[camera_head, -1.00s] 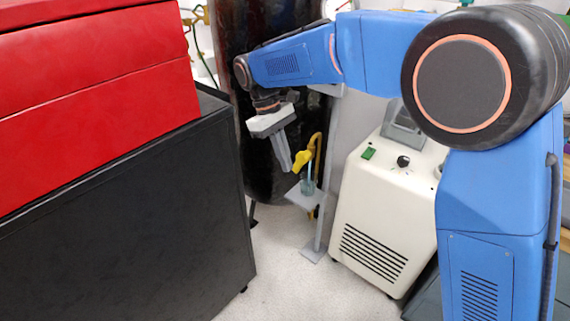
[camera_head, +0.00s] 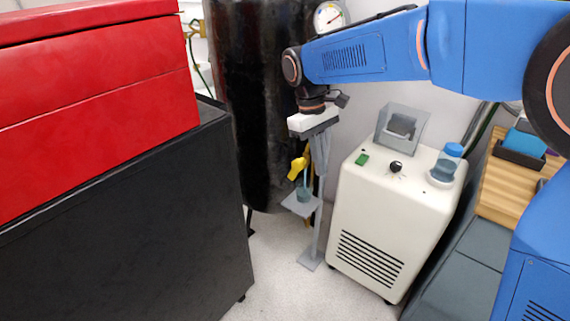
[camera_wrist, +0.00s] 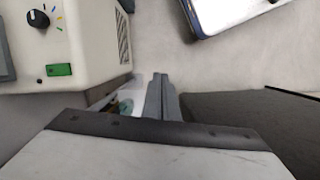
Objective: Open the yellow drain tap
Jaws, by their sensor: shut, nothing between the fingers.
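The yellow drain tap (camera_head: 297,168) shows at the front of the dark tank, its lever slanting down to the left. A small clear cup (camera_head: 303,195) stands below it on a grey stand plate (camera_head: 288,203). My gripper (camera_head: 320,174) points down just right of the tap, shut and empty. Its fingers seem apart from the yellow lever and cover part of the pipe behind. In the wrist view my shut fingers (camera_wrist: 160,78) point at the floor, with what looks like the cup (camera_wrist: 126,106) left of them. The tap is not clearly visible there. I cannot tell whether liquid flows.
A black cabinet with a red top (camera_head: 110,200) fills the left. The dark tank (camera_head: 240,110) stands behind the tap. A cream machine (camera_head: 385,225) with a green switch stands close on the right. Pale floor (camera_head: 285,290) is free in front.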

